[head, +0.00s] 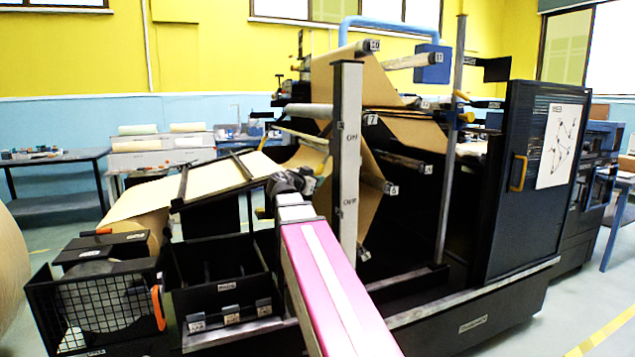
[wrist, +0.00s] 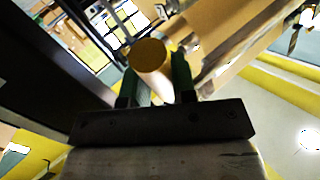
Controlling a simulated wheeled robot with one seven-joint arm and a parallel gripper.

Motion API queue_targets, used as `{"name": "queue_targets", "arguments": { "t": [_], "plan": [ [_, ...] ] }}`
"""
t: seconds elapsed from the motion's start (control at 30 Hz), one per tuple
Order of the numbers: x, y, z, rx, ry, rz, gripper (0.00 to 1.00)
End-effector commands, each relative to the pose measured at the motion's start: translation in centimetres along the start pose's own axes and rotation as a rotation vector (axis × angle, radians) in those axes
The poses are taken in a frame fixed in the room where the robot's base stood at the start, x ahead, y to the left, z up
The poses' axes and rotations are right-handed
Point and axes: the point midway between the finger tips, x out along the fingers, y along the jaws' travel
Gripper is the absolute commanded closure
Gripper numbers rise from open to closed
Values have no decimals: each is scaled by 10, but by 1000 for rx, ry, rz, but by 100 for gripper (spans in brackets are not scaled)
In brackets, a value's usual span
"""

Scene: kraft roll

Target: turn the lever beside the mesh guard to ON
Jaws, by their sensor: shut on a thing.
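The mesh guard (head: 100,304) is a black-framed box with a wire grid front at the lower left of the head view. An orange lever-like handle (head: 158,307) stands nearly upright at its right edge. My gripper (head: 300,182) is at the end of my pink arm, up and to the right of the guard and apart from the orange handle. In the wrist view my gripper (wrist: 154,88) has its green fingers shut on a tan round-ended cylinder (wrist: 150,54). In the head view the held thing is hard to make out.
A black bin unit (head: 228,287) with small labelled tabs stands right of the guard. A grey upright post (head: 346,150) rises close to my gripper. Kraft paper (head: 365,80) runs over rollers behind. A black cabinet door (head: 505,180) is at the right. Open floor lies front right.

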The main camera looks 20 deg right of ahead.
Motion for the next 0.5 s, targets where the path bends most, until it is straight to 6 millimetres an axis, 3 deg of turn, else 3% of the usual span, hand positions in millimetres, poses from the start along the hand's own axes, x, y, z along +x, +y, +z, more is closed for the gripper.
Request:
{"name": "queue_targets", "arguments": {
  "t": [0.5],
  "plan": [
    [-40,-35,-34,241,-378,88,100]
  ]
}}
